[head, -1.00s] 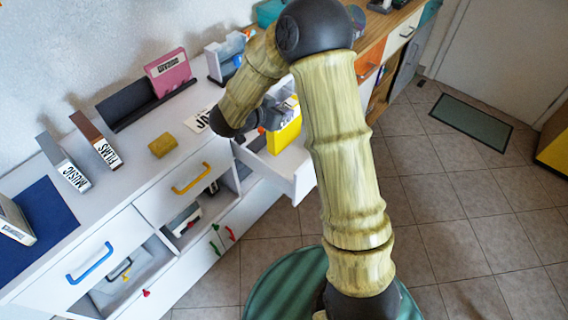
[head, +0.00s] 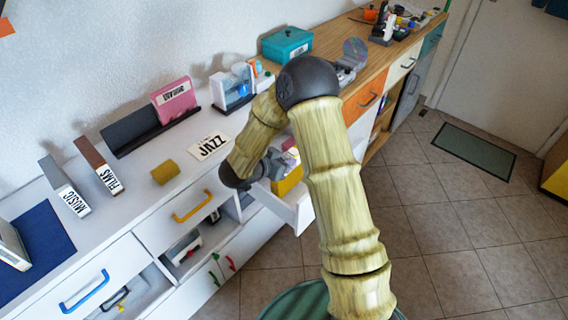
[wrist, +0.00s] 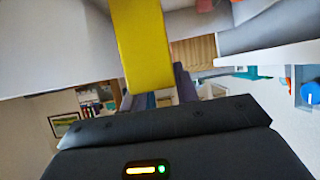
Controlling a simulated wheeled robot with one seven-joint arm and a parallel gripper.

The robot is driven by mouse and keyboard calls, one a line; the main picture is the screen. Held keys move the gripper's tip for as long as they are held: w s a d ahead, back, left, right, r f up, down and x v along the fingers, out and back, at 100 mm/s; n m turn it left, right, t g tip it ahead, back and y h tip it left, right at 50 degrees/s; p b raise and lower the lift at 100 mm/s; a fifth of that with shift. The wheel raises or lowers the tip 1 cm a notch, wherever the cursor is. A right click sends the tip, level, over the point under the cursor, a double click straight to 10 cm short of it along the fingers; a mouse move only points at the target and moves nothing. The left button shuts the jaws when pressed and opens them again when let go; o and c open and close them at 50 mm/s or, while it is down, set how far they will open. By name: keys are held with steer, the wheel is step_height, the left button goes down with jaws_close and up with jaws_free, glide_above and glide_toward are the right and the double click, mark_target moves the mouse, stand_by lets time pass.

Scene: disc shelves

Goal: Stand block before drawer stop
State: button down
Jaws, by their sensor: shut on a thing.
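A bright yellow block (head: 287,181) shows at the open white drawer (head: 297,214) in the head view, partly hidden by my gripper and the drawer front. My gripper (head: 275,166) is above that drawer and shut on the block. In the wrist view the yellow block (wrist: 145,45) reaches up from between the fingers of my gripper (wrist: 155,95). The fingertips are mostly hidden by the gripper body. I cannot tell whether the block touches the drawer floor, and no drawer stop can be made out.
A mustard block (head: 165,172) lies on the white cabinet top beside the JAZZ card (head: 210,146). MUSIC (head: 66,186) and FILMS (head: 98,165) dividers stand left. A pink case (head: 174,99) stands in a dark rack.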

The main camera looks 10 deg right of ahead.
steer(key=shift+f, duration=0.9)
steer(key=shift+f, duration=0.15)
steer(key=c, duration=1.1)
jaws_free()
steer(key=shift+o, duration=0.2)
steer(key=v, duration=1.2)
